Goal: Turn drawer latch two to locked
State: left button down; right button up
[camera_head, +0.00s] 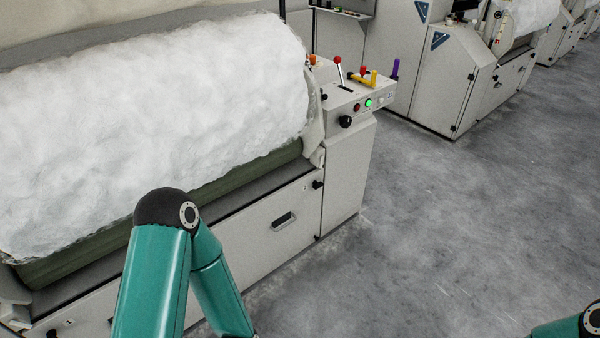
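A black latch knob (317,185) sits at the upper right corner of the pale drawer front (255,240) on the near carding machine. A small mark beside it is too small to read. Another dark latch (52,333) shows at the lower left edge of the same machine, partly cut by the frame. I cannot tell from the marks which one is latch two, nor read either latch's position. The drawer looks closed and has a dark recessed handle (283,220). My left arm stands in front of the machine and hides part of its lower front. Neither gripper is in view.
White fibre (160,120) covers the machine's roller. A control box (350,105) at its right end carries a red-topped lever (338,60), buttons and a black knob (345,122). Grey floor (430,240) is open to the right. More machines (440,85) stand behind.

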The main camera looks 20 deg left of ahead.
aim_at(316, 185)
jog(key=u, duration=0.05)
jog(key=i, duration=0.45)
jog(key=u, duration=0.1)
jog(key=k, duration=1.25)
jog(key=u, duration=0.6)
jog(key=i, duration=1)
jog(key=z, duration=0.1)
